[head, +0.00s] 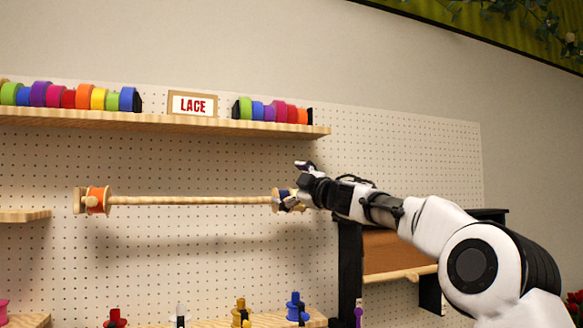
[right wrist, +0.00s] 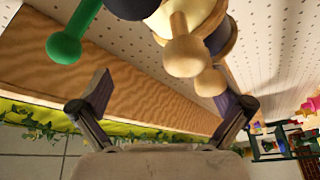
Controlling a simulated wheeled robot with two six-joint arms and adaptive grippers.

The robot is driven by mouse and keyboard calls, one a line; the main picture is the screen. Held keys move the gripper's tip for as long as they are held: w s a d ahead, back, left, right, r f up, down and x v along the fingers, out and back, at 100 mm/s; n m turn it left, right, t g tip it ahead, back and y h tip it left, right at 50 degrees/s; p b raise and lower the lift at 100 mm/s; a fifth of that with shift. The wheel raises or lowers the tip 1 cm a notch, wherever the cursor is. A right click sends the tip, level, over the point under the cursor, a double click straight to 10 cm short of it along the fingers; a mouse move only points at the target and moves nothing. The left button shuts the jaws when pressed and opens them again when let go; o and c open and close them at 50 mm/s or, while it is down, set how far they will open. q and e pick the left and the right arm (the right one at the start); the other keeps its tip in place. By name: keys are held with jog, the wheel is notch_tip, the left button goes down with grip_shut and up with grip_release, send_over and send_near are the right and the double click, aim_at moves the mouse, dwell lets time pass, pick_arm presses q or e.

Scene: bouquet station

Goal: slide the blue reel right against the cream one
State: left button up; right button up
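My right gripper (head: 298,182) is at the right end of a wooden rod (head: 190,200) on the pegboard. In the right wrist view its two fingers (right wrist: 165,100) stand wide apart with nothing between them. A dark blue reel (head: 287,196) with a wooden flange sits at that rod end, partly hidden by the gripper. In the right wrist view a dark blue band (right wrist: 216,40) shows beside a cream round piece (right wrist: 195,12), cut off by the top edge; I cannot tell whether they touch. An orange reel (head: 97,199) is at the rod's left end. My left gripper is not in view.
A shelf (head: 230,125) with several coloured rolls and a LACE sign (head: 193,105) runs above the rod. A black bracket with a brown roll (head: 390,250) is below my right arm. Several coloured pegs, including a blue one (head: 297,306), stand below. A green knob (right wrist: 64,47) hangs near the fingers.

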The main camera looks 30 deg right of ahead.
notch_tip(320, 180, up, 7)
jog(key=s, duration=0.1)
jog(key=shift+s+f+t, duration=0.2)
jog(key=shift+s+t, duration=0.2)
jog(key=shift+g, duration=0.7)
jog(key=f, duration=0.1)
jog(key=w+f, duration=0.1)
jog(key=f, duration=0.1)
jog(key=w+a+f, duration=0.1)
jog(key=f, duration=0.1)
jog(key=shift+a+f, duration=0.1)
jog(key=shift+a+f+b, duration=0.25)
jog(key=shift+f+b, duration=0.05)
jog(key=shift+f, duration=0.1)
jog(key=shift+c, duration=0.6)
jog(key=shift+s+a+f, duration=0.1)
jog(key=shift+s, duration=0.3)
jog(key=c, duration=0.4)
jog(key=shift+o, duration=0.2)
jog(key=s+f+b, duration=0.2)
jog(key=s+b, duration=0.1)
jog(key=s, duration=0.4)
jog(key=shift+s+d, duration=0.3)
jog(key=shift+d, duration=0.1)
